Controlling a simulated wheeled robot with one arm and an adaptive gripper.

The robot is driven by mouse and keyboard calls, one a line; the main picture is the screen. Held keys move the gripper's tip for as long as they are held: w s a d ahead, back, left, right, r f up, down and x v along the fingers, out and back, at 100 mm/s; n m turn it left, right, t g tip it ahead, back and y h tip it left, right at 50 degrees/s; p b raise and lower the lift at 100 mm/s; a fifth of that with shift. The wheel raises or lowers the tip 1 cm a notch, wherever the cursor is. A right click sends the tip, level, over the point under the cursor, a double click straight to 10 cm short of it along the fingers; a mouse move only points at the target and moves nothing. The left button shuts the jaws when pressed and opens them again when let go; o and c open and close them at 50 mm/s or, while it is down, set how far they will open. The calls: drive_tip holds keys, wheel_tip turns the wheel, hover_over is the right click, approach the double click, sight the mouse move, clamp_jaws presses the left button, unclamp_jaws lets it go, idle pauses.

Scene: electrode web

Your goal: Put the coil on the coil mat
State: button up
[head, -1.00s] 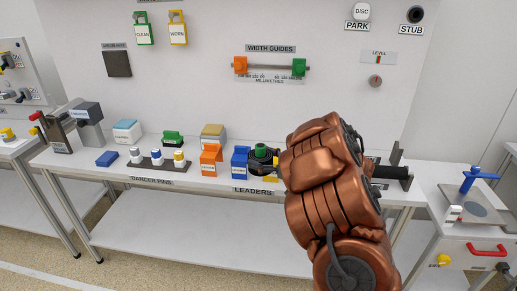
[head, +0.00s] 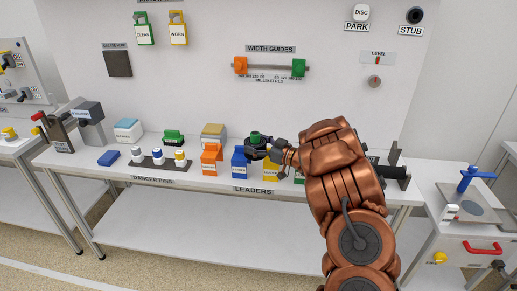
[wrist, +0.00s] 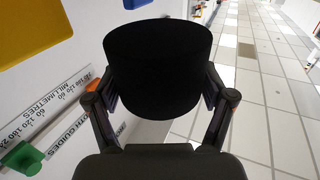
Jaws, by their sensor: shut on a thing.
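The coil is a dark round piece with a green core (head: 255,137) in the head view, over the back of the bench behind the blue leader. My gripper (head: 265,150) is at its right side and shut on it. In the wrist view the coil (wrist: 158,68) is a large black rounded shape between the two fingers (wrist: 160,105). Its lower part and the contact are partly hidden in the head view. I cannot tell the coil's exact height above the bench. I cannot make out a coil mat in either view.
Orange, blue (head: 239,163) and yellow (head: 270,172) leader blocks stand along the bench front, close below the coil. Dancer pins (head: 158,158) stand to the left. The width guides (head: 270,66) are on the wall behind. A side table (head: 470,210) is at right.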

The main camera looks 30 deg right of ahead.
drive_tip(key=shift+w+d, duration=0.15)
drive_tip(key=shift+w, duration=0.25)
drive_tip(key=shift+w+d+f+p, duration=0.1)
drive_tip(key=shift+w+f+p, duration=0.1)
drive_tip(key=shift+p, duration=0.1)
drive_tip(key=shift+s+f+p, duration=0.1)
drive_tip(key=shift+f+p, duration=0.35)
drive_tip(key=shift+f, duration=0.9)
drive_tip(key=shift+f, duration=0.25)
drive_tip(key=o, duration=1.6)
drive_tip(key=shift+o, duration=0.2)
